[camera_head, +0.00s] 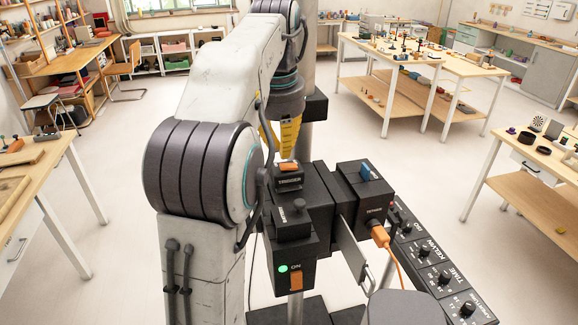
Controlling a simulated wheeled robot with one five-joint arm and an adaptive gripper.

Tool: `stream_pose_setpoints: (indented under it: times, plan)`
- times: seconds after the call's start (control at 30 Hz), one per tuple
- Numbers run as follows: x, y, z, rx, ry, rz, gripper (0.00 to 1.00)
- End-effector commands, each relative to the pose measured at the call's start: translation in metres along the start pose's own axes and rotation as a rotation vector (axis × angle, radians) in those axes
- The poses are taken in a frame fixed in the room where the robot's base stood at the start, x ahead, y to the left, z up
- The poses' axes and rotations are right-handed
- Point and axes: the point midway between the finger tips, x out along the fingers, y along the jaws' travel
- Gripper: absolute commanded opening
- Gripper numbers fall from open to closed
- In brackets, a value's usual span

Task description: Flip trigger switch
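The trigger switch (289,166) is a small orange rocker on top of a black box labelled TRIGGER (289,181), near the middle of the camera_head view. My gripper (286,152) is yellow and points down just behind and above this box. Its fingers are partly hidden by my own arm and the box, so its opening is unclear. I cannot tell whether a fingertip touches the switch.
The black device has an ON switch (296,281) with a green light, a blue switch (370,172), an orange plug with cable (381,237) and a row of knobs (444,278). Worktables (425,60) stand behind. Open floor lies between them.

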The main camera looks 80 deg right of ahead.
Motion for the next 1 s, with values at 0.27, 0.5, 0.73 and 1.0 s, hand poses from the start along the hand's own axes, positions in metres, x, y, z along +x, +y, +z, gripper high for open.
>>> stream_pose_setpoints:
  times: [0.27, 0.5, 0.73, 1.0]
  plan:
    - [0.0000, 0.0000, 0.0000, 0.000, 0.000, 0.000, 0.00]
    - [0.0012, 0.0000, 0.0002, 0.000, 0.000, 0.000, 0.00]
    - [0.0040, 0.0000, 0.0007, 0.000, 0.000, 0.000, 0.00]
    - [0.0075, 0.0001, 0.0013, 0.000, 0.000, 0.000, 0.00]
